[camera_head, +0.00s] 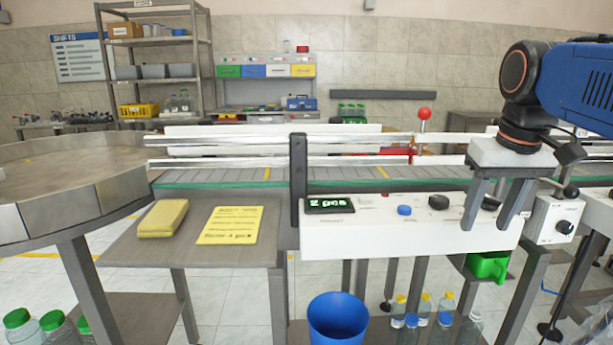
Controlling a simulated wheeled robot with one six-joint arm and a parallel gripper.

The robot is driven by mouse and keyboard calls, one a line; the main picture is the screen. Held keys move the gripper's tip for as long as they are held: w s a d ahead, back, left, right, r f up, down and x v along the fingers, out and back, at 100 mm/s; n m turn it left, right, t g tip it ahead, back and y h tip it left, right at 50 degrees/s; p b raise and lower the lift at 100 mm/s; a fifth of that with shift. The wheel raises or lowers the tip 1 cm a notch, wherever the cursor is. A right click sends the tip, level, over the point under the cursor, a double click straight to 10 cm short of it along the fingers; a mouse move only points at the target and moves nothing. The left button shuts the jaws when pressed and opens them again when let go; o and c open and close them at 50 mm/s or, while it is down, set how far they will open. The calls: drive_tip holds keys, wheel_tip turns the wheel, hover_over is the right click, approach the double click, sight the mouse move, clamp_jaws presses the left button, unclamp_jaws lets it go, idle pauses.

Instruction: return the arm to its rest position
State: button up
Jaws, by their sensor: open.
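My gripper (497,207) hangs from the blue arm at the right of the view. It points down, with its two grey fingers spread apart and nothing between them. It is in front of the right part of the white control panel (345,241) and hides part of it and of the conveyor behind. I cannot tell from this one view how far the fingertips are from the panel.
A conveyor (225,177) with metal rails runs across the middle. A round metal table (70,185) stands left. A side shelf (128,247) holds a yellow sponge (163,218) and a yellow note (230,225). A blue bin (338,318) and several bottles stand below the panel.

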drive_tip(key=s+a+f+t, duration=0.1)
drive_tip(key=s+f, duration=0.4)
drive_tip(key=f, duration=0.6)
drive_tip(key=s+a+f+t, duration=0.1)
drive_tip(key=s+a+f, duration=0.1)
drive_tip(key=s+f, duration=0.4)
wheel_tip(320, 180, down, 5)
drive_tip(key=shift+a+f, duration=0.15)
drive_tip(key=shift+a, duration=0.25)
